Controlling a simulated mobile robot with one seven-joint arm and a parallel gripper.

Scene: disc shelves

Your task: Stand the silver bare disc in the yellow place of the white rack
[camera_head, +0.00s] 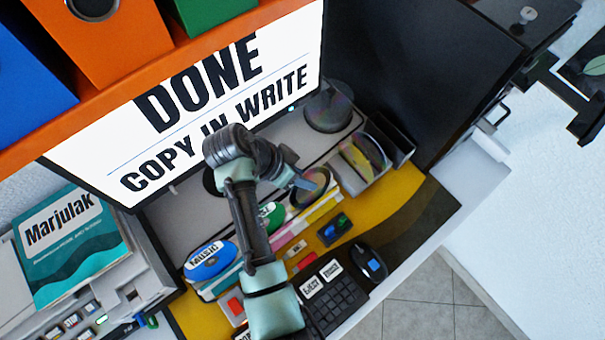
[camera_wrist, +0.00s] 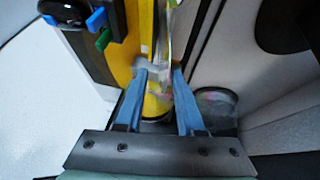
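A shiny bare disc (camera_head: 312,184), silver with rainbow glints, stands tilted at my gripper (camera_head: 296,182) in the head view. In the wrist view the disc (camera_wrist: 166,45) shows nearly edge-on between the two blue fingertips of my gripper (camera_wrist: 161,75). The fingers stand apart, with visible gaps beside the thin disc; I see no firm grip. A pale rack with coloured strips (camera_head: 321,209), pink and yellow among them, lies just below the disc. The disc's lower edge and its exact place are hard to make out.
A blue MUSIC disc (camera_head: 209,261) and a partly hidden green disc (camera_head: 271,214) stand to the left. A grey holder (camera_head: 345,180) with another shiny disc is close right. A dark spindle (camera_head: 328,110) stands behind. The keyboard (camera_head: 336,298) and mouse (camera_head: 370,263) lie in front.

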